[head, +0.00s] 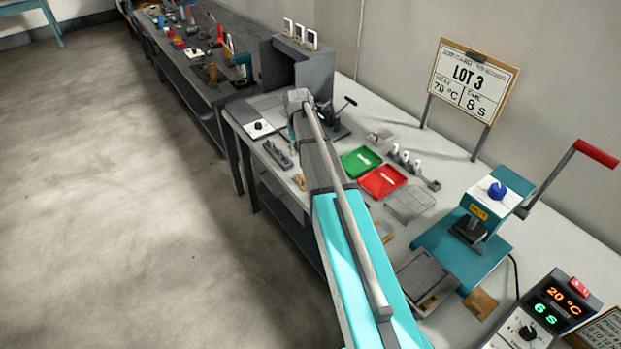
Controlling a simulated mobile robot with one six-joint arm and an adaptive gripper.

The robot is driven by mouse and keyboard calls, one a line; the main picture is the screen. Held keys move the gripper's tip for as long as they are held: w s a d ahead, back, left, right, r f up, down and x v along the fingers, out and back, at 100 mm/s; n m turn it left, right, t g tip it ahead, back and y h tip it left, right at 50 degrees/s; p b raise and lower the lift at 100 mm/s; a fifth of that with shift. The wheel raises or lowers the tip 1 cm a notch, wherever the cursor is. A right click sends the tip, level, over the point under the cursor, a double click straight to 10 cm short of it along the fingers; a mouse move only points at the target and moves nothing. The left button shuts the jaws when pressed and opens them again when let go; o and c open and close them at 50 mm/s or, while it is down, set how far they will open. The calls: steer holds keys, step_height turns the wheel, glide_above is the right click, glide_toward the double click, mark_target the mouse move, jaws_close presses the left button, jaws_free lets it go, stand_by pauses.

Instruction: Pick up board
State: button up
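My arm reaches from the bottom centre up across the bench, its far grey end, where my gripper (300,98) is, in front of a grey open box. The fingers are too small and hidden to tell whether they are open or shut. I cannot tell for sure which thing is the board. A small flat tan-brown piece (480,303) lies on the bench by the teal press, far from my gripper. Another small tan piece (299,181) lies near the bench's left edge. A framed job card reading LOT 3, 70 °C, 8 S (474,83) stands on two legs at the back.
A green tray (361,161), a red tray (382,181) and a wire basket (410,203) lie right of my arm. The teal press (463,254) has a raised red-handled lever. A control box (541,318) reads 20 °C, 6 S. Floor at left is clear.

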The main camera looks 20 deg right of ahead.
mark_target(300, 176)
steer(key=shift+f, duration=0.15)
step_height(300, 176, down, 8)
steer(key=b, duration=0.8)
steer(key=shift+f, duration=0.1)
steer(key=shift+f+b, duration=0.1)
steer(key=shift+b, duration=0.2)
steer(key=shift+w+d+f+b, duration=0.1)
steer(key=shift+d+f+b, duration=0.05)
steer(key=shift+f+b, duration=2.45)
jaws_close()
